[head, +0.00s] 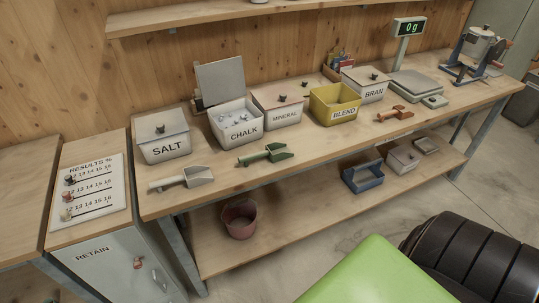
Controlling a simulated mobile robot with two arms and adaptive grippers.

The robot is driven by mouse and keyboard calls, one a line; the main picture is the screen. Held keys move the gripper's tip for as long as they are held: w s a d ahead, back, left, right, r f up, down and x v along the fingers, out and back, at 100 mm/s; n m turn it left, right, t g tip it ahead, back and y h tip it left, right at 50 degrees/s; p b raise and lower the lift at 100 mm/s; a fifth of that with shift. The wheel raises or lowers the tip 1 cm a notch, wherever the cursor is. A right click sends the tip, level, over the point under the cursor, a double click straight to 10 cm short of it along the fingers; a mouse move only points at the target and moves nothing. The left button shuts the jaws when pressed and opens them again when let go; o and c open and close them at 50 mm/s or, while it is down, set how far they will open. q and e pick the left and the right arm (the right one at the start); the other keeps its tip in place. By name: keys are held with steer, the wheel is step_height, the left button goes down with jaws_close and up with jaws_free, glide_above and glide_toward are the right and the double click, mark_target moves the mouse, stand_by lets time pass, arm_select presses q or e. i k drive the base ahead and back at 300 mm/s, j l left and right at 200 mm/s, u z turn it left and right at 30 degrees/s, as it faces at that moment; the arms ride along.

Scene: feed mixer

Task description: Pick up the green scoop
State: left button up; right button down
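The green scoop (266,155) lies on the wooden workbench (330,140), in front of the chalk and mineral bins. Its handle points left and its open end points right. Nothing holds it. Neither of my grippers shows in the head view.
Behind stand the salt bin (163,140), open chalk bin (236,121), mineral bin (279,104) and yellow blend bin (334,104). A red bucket (239,220) stands on the lower shelf.

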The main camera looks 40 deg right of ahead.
mark_target(276, 152)
steer(key=z, duration=1.65)
